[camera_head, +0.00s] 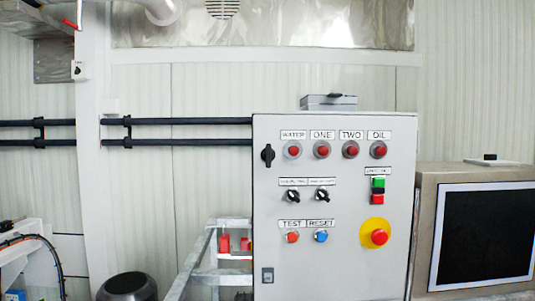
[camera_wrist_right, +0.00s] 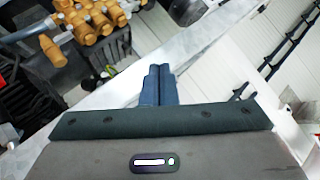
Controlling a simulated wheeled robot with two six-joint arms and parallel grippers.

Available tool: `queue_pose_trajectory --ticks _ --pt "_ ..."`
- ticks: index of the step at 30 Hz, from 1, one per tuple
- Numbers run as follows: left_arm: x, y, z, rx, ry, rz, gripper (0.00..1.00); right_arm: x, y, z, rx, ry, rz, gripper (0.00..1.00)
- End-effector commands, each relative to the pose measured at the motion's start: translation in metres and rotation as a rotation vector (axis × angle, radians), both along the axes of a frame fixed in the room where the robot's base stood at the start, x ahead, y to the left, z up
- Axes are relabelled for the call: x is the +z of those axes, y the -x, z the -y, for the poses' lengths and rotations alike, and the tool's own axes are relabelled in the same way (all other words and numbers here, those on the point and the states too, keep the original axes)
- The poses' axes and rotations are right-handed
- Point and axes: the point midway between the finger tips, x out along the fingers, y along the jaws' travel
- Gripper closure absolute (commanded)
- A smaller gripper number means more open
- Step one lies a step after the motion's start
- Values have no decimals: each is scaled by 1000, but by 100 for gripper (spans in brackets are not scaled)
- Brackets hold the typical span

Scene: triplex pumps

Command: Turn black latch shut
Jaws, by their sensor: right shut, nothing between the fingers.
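The black latch (camera_head: 267,154) is a small dark handle near the left edge of the light grey control cabinet door (camera_head: 340,240). Its handle looks roughly upright, but it is too small to read its exact turn. My right gripper (camera_wrist_right: 158,72) shows in the right wrist view, with its two dark blue fingers together and nothing between them. The latch does not show in that view, and neither gripper shows in the head view. My left gripper is out of sight.
The cabinet door carries several red lamps, two black selector knobs (camera_head: 307,196) and a yellow-backed red stop button (camera_head: 379,237). A dark screen (camera_head: 486,233) stands at right. Black pipes (camera_head: 190,142) run along the wall. The right wrist view shows brass-coloured pump parts (camera_wrist_right: 88,25) and a pale beam (camera_wrist_right: 185,48).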

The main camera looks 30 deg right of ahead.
Motion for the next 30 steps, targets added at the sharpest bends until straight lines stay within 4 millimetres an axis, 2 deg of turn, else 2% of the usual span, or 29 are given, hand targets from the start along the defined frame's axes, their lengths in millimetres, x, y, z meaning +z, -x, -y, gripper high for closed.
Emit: queue_pose_trajectory --ticks 1,8,11,14,18,24,27,30 --pt "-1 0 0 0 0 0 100 15 0 0 -1 -13 16 100" --pt "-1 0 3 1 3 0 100 82 -8 9 -36 -140 78 100" --pt "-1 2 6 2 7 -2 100 123 -10 16 -57 -221 115 100" --pt "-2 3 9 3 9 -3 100 175 -8 26 -85 -324 157 100" --pt "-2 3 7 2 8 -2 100 250 5 37 -118 -490 211 100" --pt "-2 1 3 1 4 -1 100 339 38 49 -149 -711 271 100" --pt "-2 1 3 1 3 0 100 371 55 52 -157 -800 291 100" --pt "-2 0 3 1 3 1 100 392 67 54 -162 -863 302 100"
